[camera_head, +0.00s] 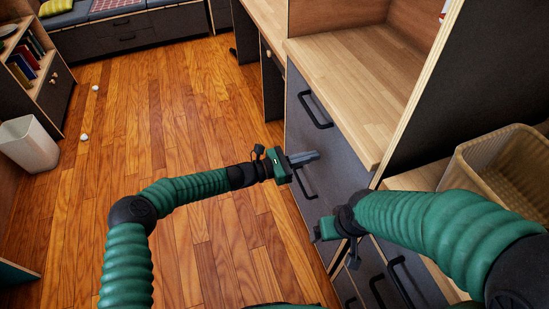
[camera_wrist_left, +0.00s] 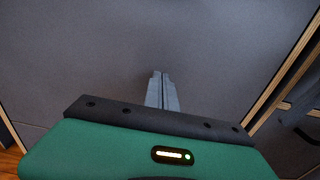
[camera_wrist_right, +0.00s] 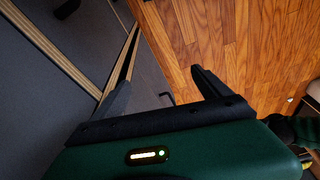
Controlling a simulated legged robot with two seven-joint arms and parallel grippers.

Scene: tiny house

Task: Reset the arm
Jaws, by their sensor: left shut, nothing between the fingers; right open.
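My left arm reaches in from the left in the head view, and my left gripper (camera_head: 303,158) is in front of the grey drawer fronts. In the left wrist view its two fingers (camera_wrist_left: 161,92) are pressed together with nothing between them, facing a plain grey panel. My right arm comes in from the right in the head view and bends down beside the cabinet; its fingers are hard to make out there. In the right wrist view my right gripper (camera_wrist_right: 160,92) is open and empty, its fingers wide apart, with cabinet edges and wooden floor beyond.
A dark drawer cabinet with black handles (camera_head: 315,110) and a wooden top (camera_head: 345,80) stands close ahead. A beige basket (camera_head: 500,165) is at the right. A white bin (camera_head: 29,145) and a bookshelf are at the left. The wooden floor (camera_head: 180,110) is mostly clear.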

